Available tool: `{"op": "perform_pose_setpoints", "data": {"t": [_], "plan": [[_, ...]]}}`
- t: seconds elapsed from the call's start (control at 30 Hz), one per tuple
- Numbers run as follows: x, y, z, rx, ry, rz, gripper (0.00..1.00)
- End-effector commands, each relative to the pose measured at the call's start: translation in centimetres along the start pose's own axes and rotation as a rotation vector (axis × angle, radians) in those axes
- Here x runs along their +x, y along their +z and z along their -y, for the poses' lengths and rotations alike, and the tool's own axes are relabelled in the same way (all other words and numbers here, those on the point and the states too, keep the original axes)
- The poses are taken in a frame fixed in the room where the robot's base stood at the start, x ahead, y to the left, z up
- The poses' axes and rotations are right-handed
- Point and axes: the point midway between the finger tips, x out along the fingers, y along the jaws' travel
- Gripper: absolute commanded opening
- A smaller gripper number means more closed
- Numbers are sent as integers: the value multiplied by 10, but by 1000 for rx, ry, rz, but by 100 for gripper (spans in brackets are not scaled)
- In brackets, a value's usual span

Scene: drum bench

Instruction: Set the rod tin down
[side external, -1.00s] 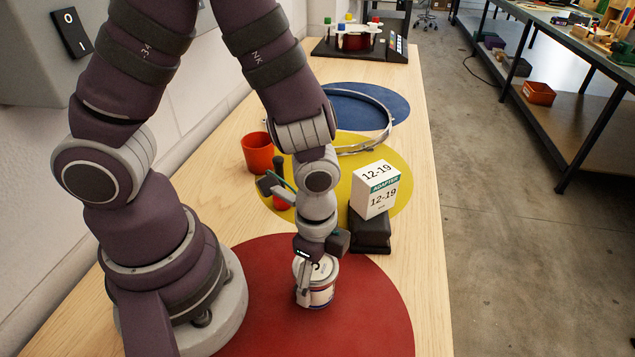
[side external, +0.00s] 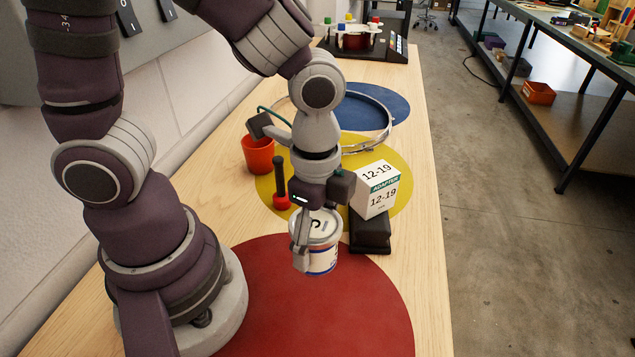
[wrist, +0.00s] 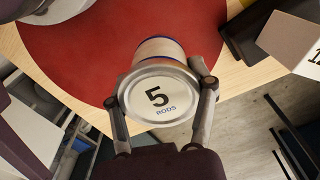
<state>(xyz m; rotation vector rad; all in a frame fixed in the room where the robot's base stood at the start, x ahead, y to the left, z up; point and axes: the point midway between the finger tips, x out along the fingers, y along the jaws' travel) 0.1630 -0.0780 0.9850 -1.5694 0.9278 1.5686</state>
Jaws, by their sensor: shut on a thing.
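The rod tin (side external: 323,259) is a white can with a blue band. Its lid, marked "5 RODS", faces the camera in the wrist view (wrist: 160,98). My gripper (side external: 303,256) is shut on the tin, with a finger on each side of it in the wrist view (wrist: 161,104). In the side view the tin looks raised above the bench near the far edge of the red disc (side external: 330,315). The tin's underside is hidden.
A white box marked "12-19" (side external: 377,198) rests on a black block (side external: 369,234) close to the right of the tin. An orange cup (side external: 257,155), a red-based black-handled object (side external: 281,190) and a metal ring (side external: 375,148) stand farther back. The red disc is clear.

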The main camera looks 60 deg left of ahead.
Motion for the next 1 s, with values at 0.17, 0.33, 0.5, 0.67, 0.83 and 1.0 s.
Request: {"op": "perform_pose_setpoints", "data": {"t": [0.17, 0.33, 0.5, 0.67, 0.83, 1.0], "plan": [[-28, -2, 1, 0, -5, -7, 16], [-64, -1, 1, 0, -5, -7, 16], [-78, -6, 23, -79, 3, -3, 16], [-84, -9, 59, -198, 6, -7, 16], [-88, 1, 116, -381, 9, -9, 16], [-85, 36, 178, -596, 8, -9, 16]]}}
